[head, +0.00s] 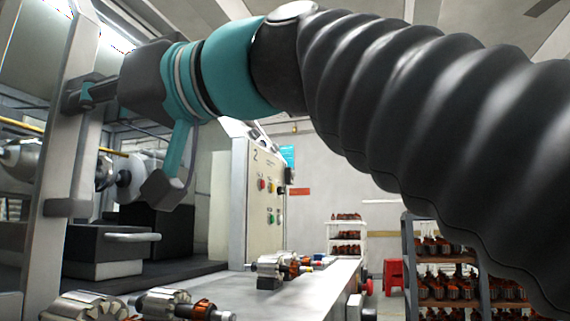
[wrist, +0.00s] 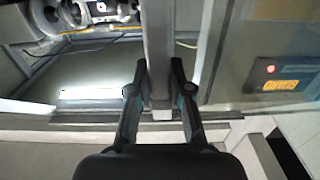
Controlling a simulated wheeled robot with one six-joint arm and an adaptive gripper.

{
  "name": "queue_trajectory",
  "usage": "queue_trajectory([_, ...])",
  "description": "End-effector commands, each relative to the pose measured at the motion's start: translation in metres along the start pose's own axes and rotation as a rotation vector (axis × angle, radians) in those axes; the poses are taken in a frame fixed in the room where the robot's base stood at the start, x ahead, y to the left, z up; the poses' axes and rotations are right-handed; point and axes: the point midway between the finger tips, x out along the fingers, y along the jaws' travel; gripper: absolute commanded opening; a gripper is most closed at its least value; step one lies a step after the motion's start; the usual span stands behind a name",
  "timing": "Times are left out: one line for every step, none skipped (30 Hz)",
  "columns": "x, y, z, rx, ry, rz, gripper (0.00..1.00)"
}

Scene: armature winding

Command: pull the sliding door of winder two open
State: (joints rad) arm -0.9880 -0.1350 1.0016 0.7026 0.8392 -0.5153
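The sliding door of winder two is at the left of the head view, with an upright grey frame (head: 52,150) and a vertical handle bar (head: 88,160) on block-like mounts. The control panel (head: 262,205) marked 2 stands to its right. My gripper (head: 86,94) is at the upper part of the handle. In the wrist view, the handle (wrist: 159,40) runs between the two fingertips of my gripper (wrist: 160,72), which lie close against both its sides. The gripper appears shut on it. Exact finger contact is hard to see in the head view.
Inside the winder are metal spindle parts (head: 125,175) and a dark block with a bar handle (head: 125,238). Armatures (head: 275,268) lie on the bench in front. A shelf with armatures (head: 450,265) and a red stool (head: 395,272) stand at the right.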

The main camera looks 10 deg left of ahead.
Motion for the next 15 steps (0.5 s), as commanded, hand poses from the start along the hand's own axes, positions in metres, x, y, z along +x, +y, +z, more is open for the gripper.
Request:
queue_trajectory([0.0002, -0.0001, 0.0001, 0.0, 0.0, -0.001, 0.27])
queue_trajectory([0.0002, 0.0, 0.0001, 0.0, 0.0, -0.001, 0.34])
queue_trajectory([0.0001, 0.0002, 0.0001, 0.0, 0.0, 0.0, 0.44])
queue_trajectory([0.0001, 0.0004, 0.0, 0.0, 0.0, 0.0, 0.46])
queue_trajectory([0.0, 0.0006, 0.0, 0.0, 0.0, 0.001, 0.46])
queue_trajectory([-0.0001, 0.0008, 0.0, 0.0, 0.0, 0.001, 0.46])
queue_trajectory([-0.0002, 0.001, 0.0, 0.0, 0.0, 0.002, 0.46])
queue_trajectory([-0.0003, 0.0012, 0.0, 0.0, 0.0, 0.002, 0.46])
queue_trajectory([-0.0004, 0.0014, 0.0, 0.0, 0.0, 0.003, 0.46])
queue_trajectory([-0.0004, 0.0015, 0.0, 0.0, 0.0, 0.003, 0.46])
queue_trajectory([-0.0005, 0.0016, -0.0001, 0.0, 0.0, 0.003, 0.46])
queue_trajectory([-0.001, 0.0018, -0.0002, 0.0, 0.0, 0.004, 0.46])
queue_trajectory([-0.0018, 0.0019, -0.0003, 0.0, 0.001, 0.004, 0.46])
queue_trajectory([-0.0032, 0.002, -0.0004, 0.0, 0.001, 0.005, 0.46])
queue_trajectory([-0.0059, 0.0023, -0.0007, 0.0, 0.001, 0.006, 0.46])
